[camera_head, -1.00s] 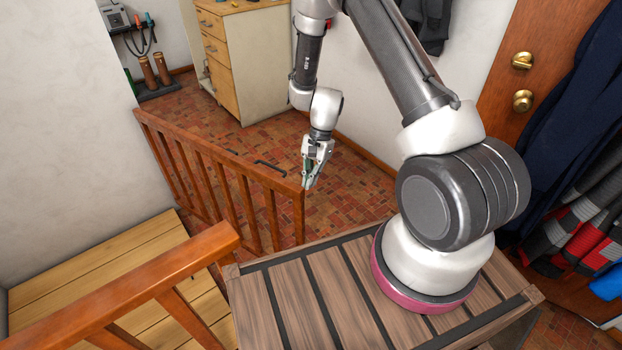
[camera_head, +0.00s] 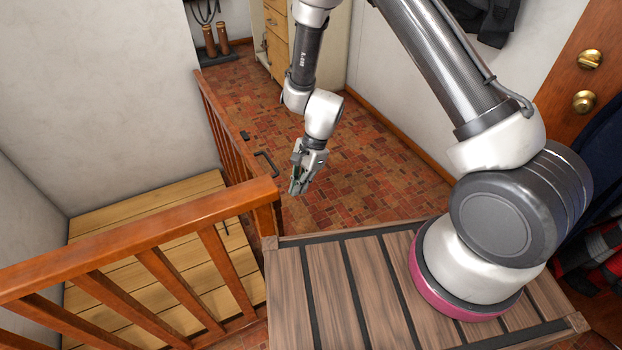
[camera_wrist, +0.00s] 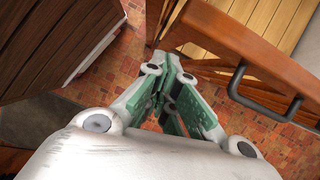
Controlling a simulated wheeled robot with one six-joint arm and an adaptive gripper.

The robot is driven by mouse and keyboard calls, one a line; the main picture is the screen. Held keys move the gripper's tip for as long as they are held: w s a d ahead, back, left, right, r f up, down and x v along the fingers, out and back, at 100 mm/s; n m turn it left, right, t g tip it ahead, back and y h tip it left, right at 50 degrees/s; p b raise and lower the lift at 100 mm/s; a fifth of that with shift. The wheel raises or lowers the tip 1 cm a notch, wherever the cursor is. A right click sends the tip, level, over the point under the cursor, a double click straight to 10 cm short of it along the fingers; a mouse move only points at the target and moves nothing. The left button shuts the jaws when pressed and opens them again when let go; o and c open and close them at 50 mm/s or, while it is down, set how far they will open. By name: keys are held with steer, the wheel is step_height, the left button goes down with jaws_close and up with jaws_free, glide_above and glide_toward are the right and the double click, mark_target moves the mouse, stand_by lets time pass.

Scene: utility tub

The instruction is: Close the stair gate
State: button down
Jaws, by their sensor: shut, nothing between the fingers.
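The stair gate (camera_head: 219,118) is a reddish-brown slatted wooden gate, running from the far wall corner towards the near railing (camera_head: 140,240). Its near end is partly hidden behind the railing, so I cannot tell whether it is latched. A dark bar handle (camera_head: 267,163) sits near that end; it also shows in the wrist view (camera_wrist: 236,84). My gripper (camera_head: 296,188) is shut and empty, pointing down on the tiled-floor side, just right of the gate's handle end. In the wrist view my gripper (camera_wrist: 175,108) is beside the gate rail (camera_wrist: 235,45), apart from the handle.
Wooden stair boards (camera_head: 150,215) lie left of the gate. My slatted base top is close to the railing's end. The tiled floor (camera_head: 375,150) to the right is clear. A drawer cabinet (camera_head: 277,40) stands at the back, and a door (camera_head: 590,75) is at right.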

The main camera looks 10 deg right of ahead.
stand_by(0.3)
steer(key=w+d+r, duration=0.2)
steer(key=d+r, duration=0.5)
steer(key=r, duration=0.2)
steer(key=s+d+r+n+t+h, duration=0.1)
steer(key=s+d+r+n, duration=0.3)
steer(key=r, duration=0.7)
steer(key=s+d+r+n+t+h, duration=0.1)
steer(key=s+d+r+n+t, duration=0.2)
steer(key=s+d+r, duration=0.5)
steer(key=s+d+r+n+t+h, duration=0.1)
steer(key=s+d+r+n, duration=0.4)
steer(key=d+r, duration=0.7)
step_height(320, 180, up, 2)
steer(key=shift+s+r+t+h, duration=0.1)
steer(key=shift+s+t+h, duration=0.3)
steer(key=shift+s+t, duration=0.55)
steer(key=shift+s+a, duration=0.1)
steer(key=shift+a, duration=0.05)
